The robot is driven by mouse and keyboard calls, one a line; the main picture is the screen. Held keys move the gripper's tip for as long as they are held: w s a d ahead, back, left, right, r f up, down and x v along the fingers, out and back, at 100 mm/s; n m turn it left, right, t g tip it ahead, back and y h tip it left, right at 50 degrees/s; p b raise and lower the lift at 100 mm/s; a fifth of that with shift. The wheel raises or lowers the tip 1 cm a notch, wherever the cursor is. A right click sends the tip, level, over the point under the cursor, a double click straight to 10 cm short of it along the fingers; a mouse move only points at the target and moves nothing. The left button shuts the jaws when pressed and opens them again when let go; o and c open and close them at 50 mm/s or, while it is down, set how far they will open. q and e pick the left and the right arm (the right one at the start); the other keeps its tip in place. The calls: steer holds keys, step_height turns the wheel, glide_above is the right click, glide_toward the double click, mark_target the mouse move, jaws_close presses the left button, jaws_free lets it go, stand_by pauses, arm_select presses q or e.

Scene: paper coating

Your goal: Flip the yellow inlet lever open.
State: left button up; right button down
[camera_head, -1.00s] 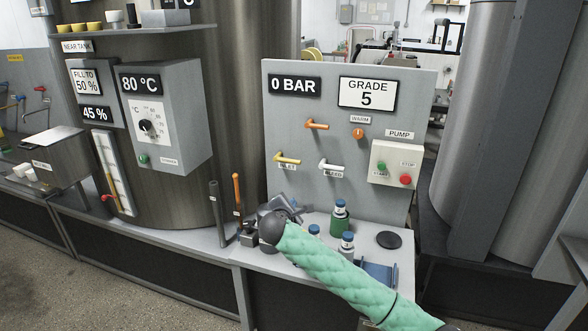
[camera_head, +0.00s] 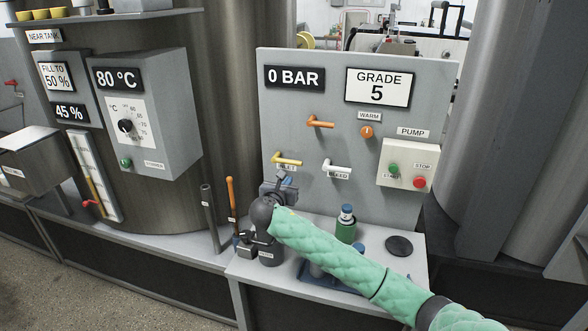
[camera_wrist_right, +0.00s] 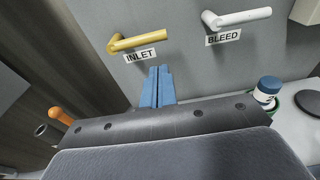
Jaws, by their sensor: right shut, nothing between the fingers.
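The yellow inlet lever (camera_head: 287,160) is on the grey panel (camera_head: 440,100), above its INLET label. In the head view the right gripper (camera_head: 279,185) is below the lever, partly hidden by my wrist. My left gripper is not in view.
The white bleed lever (camera_head: 337,167) is right of the inlet lever, and an orange lever (camera_head: 320,122) is above. Blue-capped bottles (camera_head: 346,222) and a black disc (camera_head: 399,246) stand on the ledge below. An orange-handled rod (camera_head: 231,200) stands at the left.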

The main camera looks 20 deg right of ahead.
arm_select(q)
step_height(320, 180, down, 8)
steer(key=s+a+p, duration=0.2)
steer(key=p, duration=0.1)
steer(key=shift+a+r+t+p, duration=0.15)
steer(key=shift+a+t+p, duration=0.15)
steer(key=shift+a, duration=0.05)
arm_select(e)
steer(key=x, duration=1)
steer(key=shift+w+f, duration=0.25)
steer(key=shift+w, duration=0.05)
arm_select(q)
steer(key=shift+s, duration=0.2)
